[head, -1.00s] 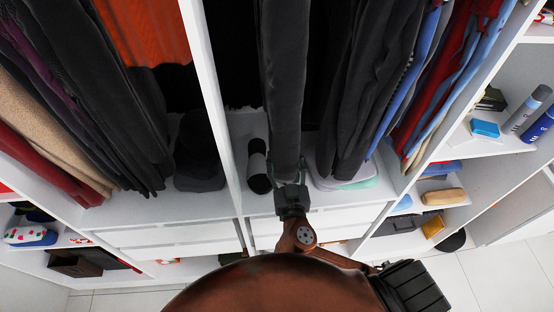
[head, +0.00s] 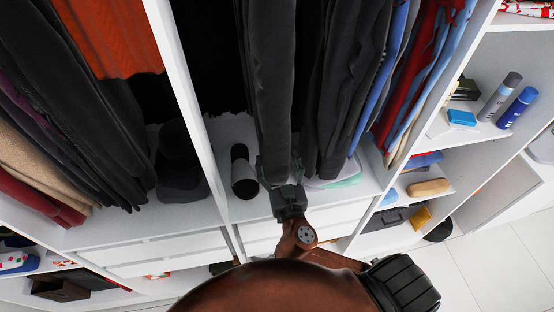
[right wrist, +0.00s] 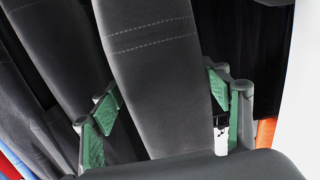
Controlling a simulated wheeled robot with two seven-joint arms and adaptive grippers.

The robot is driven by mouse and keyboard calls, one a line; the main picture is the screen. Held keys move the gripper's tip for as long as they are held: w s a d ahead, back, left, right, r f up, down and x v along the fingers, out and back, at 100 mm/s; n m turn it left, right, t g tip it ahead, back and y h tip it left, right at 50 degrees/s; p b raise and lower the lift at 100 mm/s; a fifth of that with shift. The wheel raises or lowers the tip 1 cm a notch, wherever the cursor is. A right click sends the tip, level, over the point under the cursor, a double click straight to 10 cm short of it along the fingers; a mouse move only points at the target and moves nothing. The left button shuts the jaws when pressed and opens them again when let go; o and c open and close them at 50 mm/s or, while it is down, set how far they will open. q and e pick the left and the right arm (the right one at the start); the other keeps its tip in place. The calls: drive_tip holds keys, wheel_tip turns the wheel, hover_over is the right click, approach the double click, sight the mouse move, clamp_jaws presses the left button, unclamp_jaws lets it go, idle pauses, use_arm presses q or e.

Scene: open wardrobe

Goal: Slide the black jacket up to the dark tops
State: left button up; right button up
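The black jacket (head: 270,80) hangs in the middle bay, to the left of the dark tops (head: 338,85), with a narrow dark gap between their lower ends. My right gripper (head: 278,168) is at the jacket's lower end, one finger on each side. In the right wrist view, the black jacket (right wrist: 160,75) passes between the green finger pads of the right gripper (right wrist: 163,122). The fingers are spread, with a gap at the left pad; contact at the right pad is unclear. My left gripper is not in view.
A white divider (head: 187,90) stands left of the jacket. Blue and red clothes (head: 415,75) hang right of the dark tops. Folded pale cloth (head: 340,179) lies below them.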

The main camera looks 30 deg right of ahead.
drive_tip(key=shift+s+f, duration=0.1)
drive_tip(key=shift+s, duration=0.1)
drive_tip(key=shift+v, duration=3.6)
drive_tip(key=shift+s, duration=0.1)
